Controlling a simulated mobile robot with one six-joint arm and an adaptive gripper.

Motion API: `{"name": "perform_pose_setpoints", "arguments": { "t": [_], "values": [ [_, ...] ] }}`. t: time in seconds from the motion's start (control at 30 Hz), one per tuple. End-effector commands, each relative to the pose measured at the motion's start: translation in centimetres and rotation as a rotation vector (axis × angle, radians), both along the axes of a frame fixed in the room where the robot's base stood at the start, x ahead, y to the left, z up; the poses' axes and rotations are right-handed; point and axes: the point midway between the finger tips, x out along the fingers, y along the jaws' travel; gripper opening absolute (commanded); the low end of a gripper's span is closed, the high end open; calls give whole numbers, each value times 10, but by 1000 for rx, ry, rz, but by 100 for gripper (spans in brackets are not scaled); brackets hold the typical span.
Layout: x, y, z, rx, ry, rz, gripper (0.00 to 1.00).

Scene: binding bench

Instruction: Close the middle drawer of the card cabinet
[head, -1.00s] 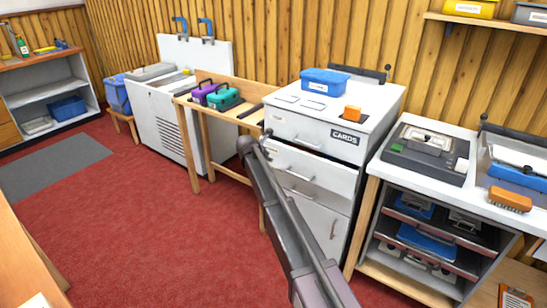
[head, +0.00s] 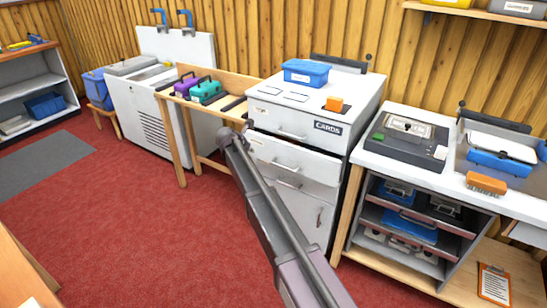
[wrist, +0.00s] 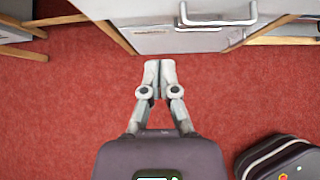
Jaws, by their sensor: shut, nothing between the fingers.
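The white card cabinet (head: 368,98) stands against the wall, with a dark CARDS label on its upper front. Its middle drawer (head: 315,165) sticks out below the top front, with a dark gap above it. A pale front with a bar handle (wrist: 218,21) shows at the top of the wrist view; I cannot tell which front it is. My gripper (wrist: 160,66) is shut and empty, its fingertips below that front in the picture and seen over red floor. I see no contact. In the head view my arm covers part of the cabinet's left side and the fingertips are hard to make out.
A blue box (head: 310,73) and an orange block (head: 334,103) sit on the cabinet. A wooden bench (head: 168,95) with purple and teal cases stands left. A white-topped bench (head: 385,160) stands close on the right. Red floor (head: 130,225) lies open at front left.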

Motion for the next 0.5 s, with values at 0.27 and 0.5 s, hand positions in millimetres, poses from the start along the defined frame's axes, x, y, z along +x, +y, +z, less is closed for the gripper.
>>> {"name": "perform_pose_setpoints", "arguments": {
  "t": [0.27, 0.5],
  "values": [
    [-14, -30, -21, -45, -88, -25, 0],
    [-33, -71, -40, -117, -228, -48, 0]
  ]
}}
